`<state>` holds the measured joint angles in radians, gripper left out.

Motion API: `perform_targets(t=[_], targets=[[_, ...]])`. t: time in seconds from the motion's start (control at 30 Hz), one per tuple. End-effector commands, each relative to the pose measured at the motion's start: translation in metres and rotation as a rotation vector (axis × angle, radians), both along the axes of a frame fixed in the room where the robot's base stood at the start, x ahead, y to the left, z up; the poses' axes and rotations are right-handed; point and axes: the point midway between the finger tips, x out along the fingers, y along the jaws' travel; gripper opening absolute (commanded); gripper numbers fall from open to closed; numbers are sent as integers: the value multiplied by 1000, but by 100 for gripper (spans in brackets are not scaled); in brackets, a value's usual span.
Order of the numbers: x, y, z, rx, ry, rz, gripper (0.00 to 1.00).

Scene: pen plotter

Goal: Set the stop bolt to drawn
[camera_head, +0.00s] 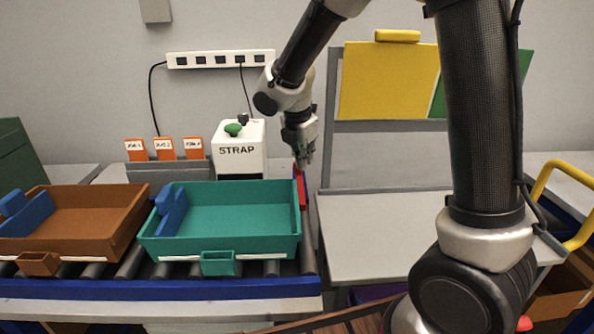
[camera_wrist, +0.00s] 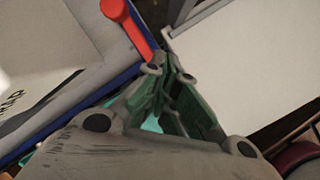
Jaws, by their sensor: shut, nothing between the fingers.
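A red bar (camera_head: 301,187), which I take for the stop bolt, stands at the right end of the roller conveyor, beside the teal tray (camera_head: 255,250). In the wrist view the red bar (camera_wrist: 140,36) shows a rounded knob at its upper end, and its lower end reaches close to my fingertips. My gripper (camera_head: 304,158) is just above the red bar in the head view, pointing down. In the wrist view my gripper (camera_wrist: 170,75) is shut and empty. I cannot tell whether the fingertips touch the bar. Whether the bolt is drawn is not clear.
A white STRAP machine (camera_head: 240,165) with a green knob stands left of my gripper. A brown tray (camera_head: 85,222) sits on the rollers at left. A grey bench (camera_head: 375,230) lies right of the conveyor, with a gap between. A yellow panel (camera_head: 390,85) hangs behind.

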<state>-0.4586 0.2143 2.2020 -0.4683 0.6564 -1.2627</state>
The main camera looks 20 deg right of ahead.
Motion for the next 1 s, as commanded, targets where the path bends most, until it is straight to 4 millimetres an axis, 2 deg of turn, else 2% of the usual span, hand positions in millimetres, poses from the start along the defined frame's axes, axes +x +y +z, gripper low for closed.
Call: perform_targets(t=[0.03,0.1,0.2,0.3,0.47,0.8,1.0], targets=[[14,5,6,-24,-11,140,0],[28,12,15,-63,-25,333,0],[35,17,19,-109,-20,522,0],[36,18,19,-132,-11,615,0],[39,16,9,-144,-1,648,0],[59,6,-47,-142,2,643,0],[67,3,-69,-142,-1,643,0]])
